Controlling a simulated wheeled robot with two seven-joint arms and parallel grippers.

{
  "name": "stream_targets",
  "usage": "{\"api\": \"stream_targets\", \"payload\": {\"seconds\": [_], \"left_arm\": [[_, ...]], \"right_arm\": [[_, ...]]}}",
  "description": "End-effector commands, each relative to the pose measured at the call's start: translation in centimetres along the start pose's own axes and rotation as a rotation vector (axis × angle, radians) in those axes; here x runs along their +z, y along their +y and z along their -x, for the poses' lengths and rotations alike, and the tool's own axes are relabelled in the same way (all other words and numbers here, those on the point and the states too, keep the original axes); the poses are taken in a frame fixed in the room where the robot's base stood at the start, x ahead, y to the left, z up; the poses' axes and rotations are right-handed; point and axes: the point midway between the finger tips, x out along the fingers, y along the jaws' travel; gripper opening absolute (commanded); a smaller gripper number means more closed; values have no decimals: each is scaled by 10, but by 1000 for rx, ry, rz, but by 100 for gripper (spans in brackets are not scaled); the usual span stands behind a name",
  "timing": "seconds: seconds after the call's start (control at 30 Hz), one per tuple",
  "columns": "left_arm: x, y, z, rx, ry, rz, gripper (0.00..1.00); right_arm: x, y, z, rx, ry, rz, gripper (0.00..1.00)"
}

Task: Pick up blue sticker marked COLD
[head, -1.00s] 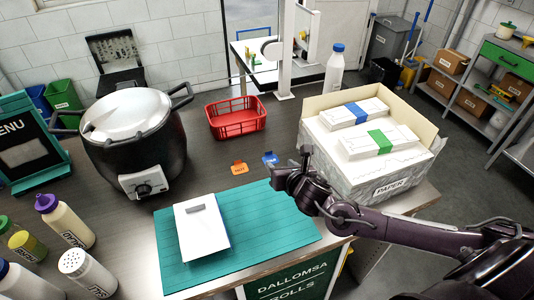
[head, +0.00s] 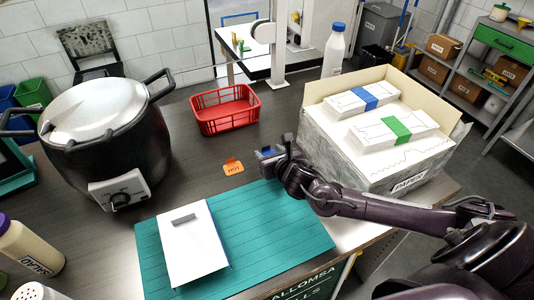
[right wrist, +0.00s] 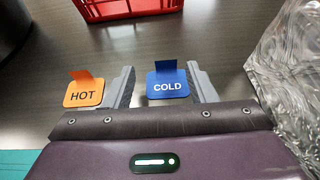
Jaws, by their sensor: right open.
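The blue sticker marked COLD (right wrist: 167,87) lies on the dark table, with a raised blue tab at its far edge. In the right wrist view it sits between the two fingers of my right gripper (right wrist: 160,78), nearer the right finger. The fingers are apart and the jaws are open. In the head view my right gripper (head: 276,160) covers most of the blue sticker (head: 268,151). The orange sticker marked HOT (right wrist: 84,93) lies just left of the left finger; it also shows in the head view (head: 233,168). My left gripper is not in view.
A red basket (head: 225,110) stands behind the stickers. A paper-filled box (head: 350,150) stands close on the right. A teal mat (head: 290,225) with a white pad (head: 193,245) lies in front. A large black cooker (head: 110,150) is on the left.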

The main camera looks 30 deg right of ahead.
Motion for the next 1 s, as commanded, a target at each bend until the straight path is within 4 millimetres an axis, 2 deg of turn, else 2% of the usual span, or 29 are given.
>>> {"api": "stream_targets", "payload": {"seconds": [0.27, 0.4, 0.73, 0.77, 1.0], "left_arm": [[-4, -1, 18, 0, 4, -2, 36], [-4, -1, 20, 0, 4, -2, 36], [-4, 0, 20, 0, 4, -3, 36], [-4, 0, 20, 0, 4, -3, 36], [-3, 0, 20, 0, 3, -3, 36]], "right_arm": [[0, -7, -29, -1, 0, -4, 51], [-2, -7, -45, -1, -1, -3, 51], [-3, -7, -52, 1, -1, -1, 51], [-3, -7, -52, 1, -1, -1, 50], [-3, -7, -52, 1, 0, -1, 18]]}}
